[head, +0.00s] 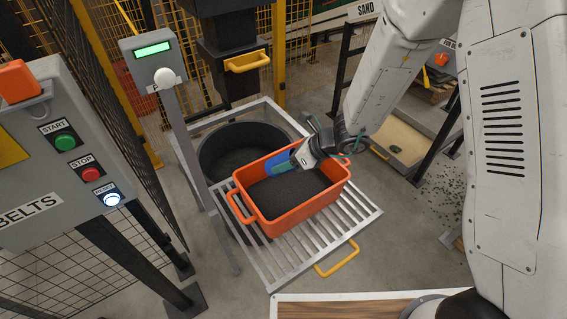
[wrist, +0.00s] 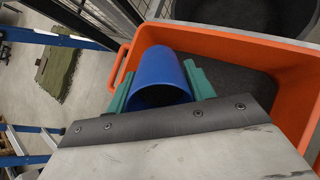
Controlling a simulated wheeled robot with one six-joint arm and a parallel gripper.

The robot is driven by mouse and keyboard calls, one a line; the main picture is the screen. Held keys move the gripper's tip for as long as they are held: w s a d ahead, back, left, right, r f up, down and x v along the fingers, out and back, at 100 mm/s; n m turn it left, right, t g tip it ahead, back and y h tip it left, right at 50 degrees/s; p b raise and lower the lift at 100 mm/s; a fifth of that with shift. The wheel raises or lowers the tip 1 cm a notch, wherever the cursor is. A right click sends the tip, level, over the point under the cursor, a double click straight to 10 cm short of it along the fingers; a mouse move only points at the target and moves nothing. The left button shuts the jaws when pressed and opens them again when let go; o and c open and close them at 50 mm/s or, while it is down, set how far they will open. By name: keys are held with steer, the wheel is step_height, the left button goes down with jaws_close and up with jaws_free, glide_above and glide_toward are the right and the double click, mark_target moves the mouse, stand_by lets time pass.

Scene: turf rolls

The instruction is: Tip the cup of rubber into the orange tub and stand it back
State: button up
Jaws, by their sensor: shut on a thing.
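The orange tub (head: 285,220) stands on a slatted metal rack and holds a bed of dark rubber granules; its rim also shows in the wrist view (wrist: 285,60). My gripper (head: 292,160) is over the tub's far side. It is shut on the blue cup (wrist: 160,72), with a green finger on each side of it. The cup is also in the head view (head: 279,162), tilted low over the granules. Its inside looks dark in the wrist view. I cannot tell whether granules are still in it.
A black round bin (head: 240,150) stands behind the tub, under a dark spout with a yellow handle (head: 247,61). The slatted rack (head: 295,262) has bare slats in front. A control panel (head: 60,150) stands at the left, and a tray of sand (head: 400,140) lies at the right.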

steer(key=y, duration=0.2)
steer(key=r+t+y, duration=0.1)
steer(key=d+y, duration=0.1)
steer(key=y, duration=0.1)
steer(key=shift+s+d+r+y, duration=0.1)
steer(key=shift+r+y, duration=0.15)
steer(key=shift+y, duration=0.05)
steer(key=y, duration=0.2)
steer(key=d+r+t+y, duration=0.1)
steer(key=y, duration=0.1)
steer(key=shift+s+r+y, duration=0.1)
steer(key=shift+r+y, duration=0.1)
steer(key=shift+y, duration=0.1)
steer(key=shift+d+r+y, duration=0.3)
steer(key=shift+r+y, duration=0.1)
steer(key=shift+y, duration=0.7)
steer(key=shift+t, duration=0.4)
